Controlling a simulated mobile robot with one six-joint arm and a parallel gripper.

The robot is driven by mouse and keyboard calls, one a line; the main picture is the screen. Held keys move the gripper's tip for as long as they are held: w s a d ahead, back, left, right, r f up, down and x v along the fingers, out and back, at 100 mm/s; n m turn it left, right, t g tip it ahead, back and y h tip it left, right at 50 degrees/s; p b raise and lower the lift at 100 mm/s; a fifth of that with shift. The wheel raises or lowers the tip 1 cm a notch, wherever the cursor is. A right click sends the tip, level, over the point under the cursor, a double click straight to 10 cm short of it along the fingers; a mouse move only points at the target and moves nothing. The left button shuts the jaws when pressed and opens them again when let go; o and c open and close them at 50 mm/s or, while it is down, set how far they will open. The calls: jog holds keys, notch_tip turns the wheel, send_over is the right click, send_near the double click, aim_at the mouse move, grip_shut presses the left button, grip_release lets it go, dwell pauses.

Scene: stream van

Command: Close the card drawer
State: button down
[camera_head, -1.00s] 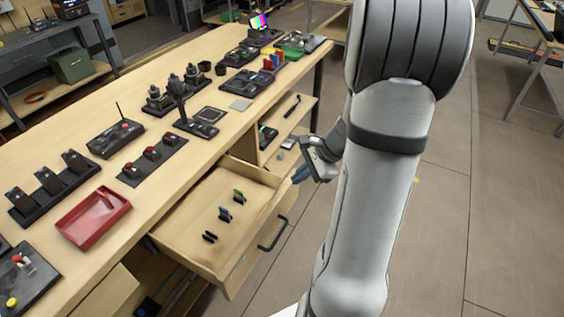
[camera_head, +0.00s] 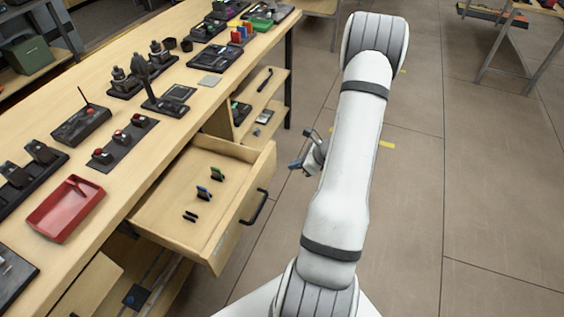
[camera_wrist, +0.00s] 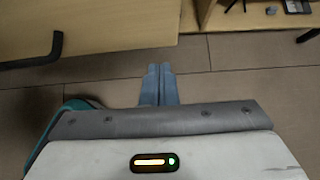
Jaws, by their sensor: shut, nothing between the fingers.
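The card drawer (camera_head: 165,208) is pulled out from the front of the wooden bench. Several small cards, green, blue and black, stand in it. Its dark handle (camera_head: 254,207) is on the front panel, which faces the floor aisle. My gripper (camera_head: 297,165) is to the right of the drawer's far front corner, apart from it. In the wrist view the fingers of my gripper (camera_wrist: 159,82) are together and empty, over the floor. The drawer front (camera_wrist: 110,22) and part of the handle (camera_wrist: 45,52) show at the upper left there.
A red tray (camera_head: 66,208) and several control panels stand on the bench top (camera_head: 130,175). Open shelves (camera_head: 262,105) with small items lie beyond the drawer. The floor (camera_head: 430,200) to the right is clear.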

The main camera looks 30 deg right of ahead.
jog(key=w+a, duration=0.1)
jog(key=w, duration=0.1)
jog(key=w+a+f+p, duration=0.1)
jog(key=w+a, duration=0.1)
jog(key=shift+w, duration=0.15)
dwell(0.4)
